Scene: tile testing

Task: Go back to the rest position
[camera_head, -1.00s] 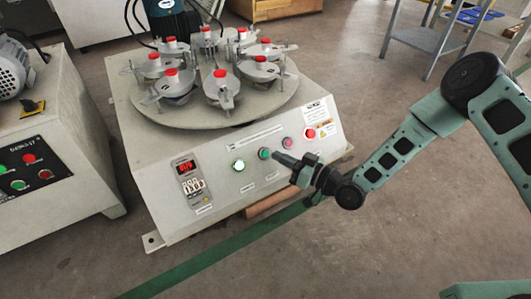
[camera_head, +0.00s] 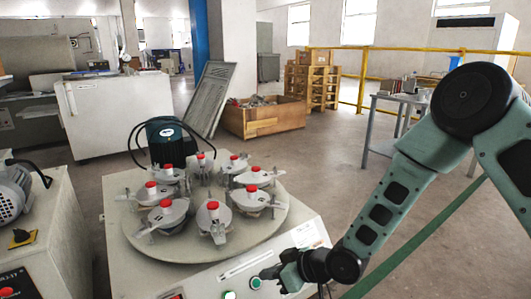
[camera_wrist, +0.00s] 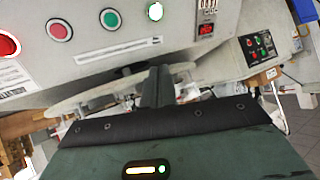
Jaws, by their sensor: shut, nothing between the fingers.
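My gripper (camera_head: 268,274) is shut and empty at the front panel of the tile testing machine (camera_head: 205,280). In the head view its tip is close beside the green button (camera_head: 255,283); I cannot tell from this view whether they touch. The wrist view shows the closed fingers (camera_wrist: 157,84) apart from the panel's buttons: a large red one (camera_wrist: 8,45), a pink one (camera_wrist: 59,30), a green one (camera_wrist: 110,18) and a lit one (camera_wrist: 155,11). My arm reaches in from the right.
The machine's round plate (camera_head: 150,243) carries several red-capped holders. A grey control box (camera_head: 60,235) stands at left. Behind are a wooden crate (camera_head: 265,122), pallets (camera_head: 312,83) and a metal table (camera_head: 378,150). Open floor (camera_head: 330,175) lies between.

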